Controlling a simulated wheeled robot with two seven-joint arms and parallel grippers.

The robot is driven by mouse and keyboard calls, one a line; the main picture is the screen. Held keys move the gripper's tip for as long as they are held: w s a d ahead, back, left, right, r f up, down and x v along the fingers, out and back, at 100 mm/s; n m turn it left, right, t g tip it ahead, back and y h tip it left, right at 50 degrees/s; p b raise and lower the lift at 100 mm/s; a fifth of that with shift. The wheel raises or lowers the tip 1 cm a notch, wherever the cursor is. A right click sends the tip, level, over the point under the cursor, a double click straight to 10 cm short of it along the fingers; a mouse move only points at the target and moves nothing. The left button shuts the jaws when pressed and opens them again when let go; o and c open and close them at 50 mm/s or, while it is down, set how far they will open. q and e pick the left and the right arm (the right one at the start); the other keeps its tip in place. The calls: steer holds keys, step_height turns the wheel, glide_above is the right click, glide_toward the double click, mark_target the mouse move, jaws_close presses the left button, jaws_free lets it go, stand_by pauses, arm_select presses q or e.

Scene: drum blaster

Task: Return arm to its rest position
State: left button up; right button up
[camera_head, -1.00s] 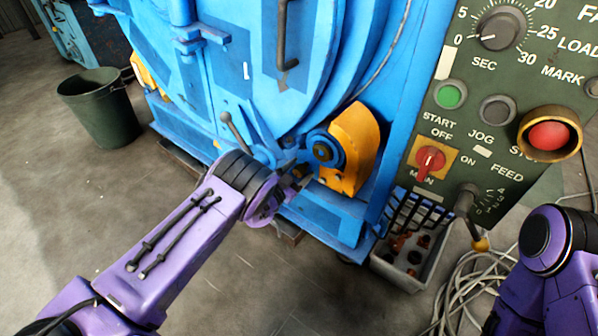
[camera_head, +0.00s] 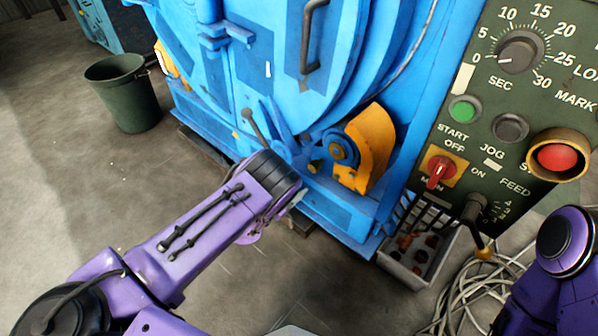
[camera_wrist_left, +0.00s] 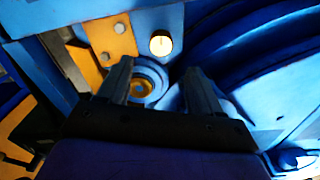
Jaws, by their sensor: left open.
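My left arm (camera_head: 205,235) reaches in from the lower left toward the blue machine (camera_head: 225,120). Its gripper is hidden behind the wrist in the head view. In the left wrist view my left gripper (camera_wrist_left: 158,85) is open, with nothing between its fingers. It faces a blue round hub with a yellow centre (camera_wrist_left: 142,88) and a yellow plate (camera_wrist_left: 105,40) on the machine. My right arm (camera_head: 560,255) shows only in part at the lower right, and its gripper is out of view.
A green control panel (camera_head: 487,130) with buttons and dials stands at the right. A grey crate (camera_head: 408,275) and coiled cable (camera_head: 465,300) lie below it. A dark green bin (camera_head: 122,95) stands at the left. The floor around my left arm is clear.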

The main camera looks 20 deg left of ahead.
arm_select(q)
steer(key=s+a+f+n+g+y, duration=0.3)
steer(key=s+a+f+n+y, duration=0.15)
steer(key=s, duration=0.25)
steer(key=s+a+f+n+g+y, duration=0.3)
steer(key=s+a+f, duration=0.15)
steer(key=s, duration=0.25)
steer(key=s+d+n+g+y, duration=0.2)
steer(key=s+n+g, duration=0.55)
steer(key=s, duration=1.55)
step_height(320, 180, up, 33)
steer(key=p, duration=3.2)
steer(key=shift+w+p, duration=0.4)
steer(key=shift+w, duration=0.05)
steer(key=shift+r, duration=0.1)
